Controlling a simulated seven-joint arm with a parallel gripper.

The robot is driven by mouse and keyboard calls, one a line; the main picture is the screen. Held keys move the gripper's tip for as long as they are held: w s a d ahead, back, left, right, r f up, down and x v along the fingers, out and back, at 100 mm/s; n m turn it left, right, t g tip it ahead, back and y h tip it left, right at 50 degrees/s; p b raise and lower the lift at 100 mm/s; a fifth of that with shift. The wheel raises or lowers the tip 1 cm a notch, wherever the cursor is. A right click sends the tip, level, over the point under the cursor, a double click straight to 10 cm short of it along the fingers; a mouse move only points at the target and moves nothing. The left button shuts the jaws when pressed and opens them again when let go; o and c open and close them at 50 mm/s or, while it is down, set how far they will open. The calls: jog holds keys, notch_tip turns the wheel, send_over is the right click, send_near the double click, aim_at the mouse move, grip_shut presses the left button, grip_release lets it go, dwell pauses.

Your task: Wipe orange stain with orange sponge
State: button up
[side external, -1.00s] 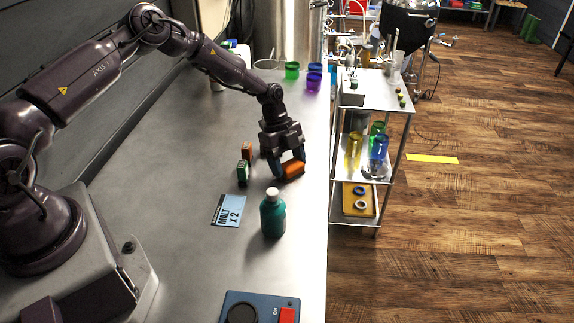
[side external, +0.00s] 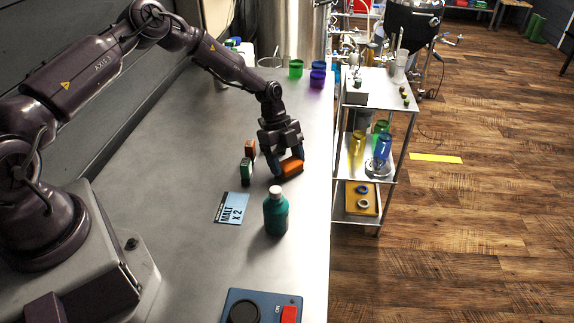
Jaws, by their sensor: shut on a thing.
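My gripper (side external: 288,164) is shut on an orange block, the orange sponge (side external: 291,167), low over the grey table near its right edge. The sponge looks to be at or very close to the table surface; I cannot tell whether it touches. No orange stain shows in this view; the sponge and gripper may hide it.
A teal bottle (side external: 276,212) with a white cap stands in front of the gripper. A blue MALT card (side external: 232,208) lies to its left. A blue box with a red switch (side external: 262,308) is at the near edge. Coloured cups (side external: 317,78) stand at the back. A cart (side external: 372,92) is beside the table.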

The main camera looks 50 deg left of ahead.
jog(key=shift+w+a, duration=0.4)
jog(key=shift+s+d, duration=1.4)
jog(key=shift+a+r, duration=0.1)
jog(key=shift+r, duration=4)
